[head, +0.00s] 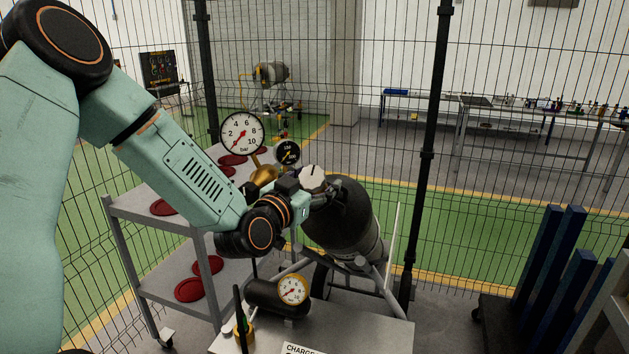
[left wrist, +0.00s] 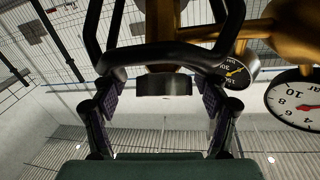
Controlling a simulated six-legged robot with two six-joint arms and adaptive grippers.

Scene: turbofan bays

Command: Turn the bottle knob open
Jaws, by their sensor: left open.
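The dark gas bottle (head: 345,222) leans on a wheeled cart behind the small table in the head view. A pale, faceted knob (head: 312,179) with a dark line on its face shows at its upper end. My left gripper (head: 322,196) is right by this end, and its fingers are partly hidden. In the left wrist view my left gripper (left wrist: 160,98) is open, its pads apart on either side of a short dark cylinder (left wrist: 163,87) under a brass body. I see no clear contact. A black curved bar (left wrist: 165,55) crosses in front. My right gripper is not in view.
A large white gauge (head: 242,133) and a small black gauge (head: 288,152) sit close to the gripper on brass fittings. A grey shelf cart (head: 150,212) with red discs stands left. A small table (head: 340,335) with another gauge (head: 292,290) is in front. Mesh fence runs behind.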

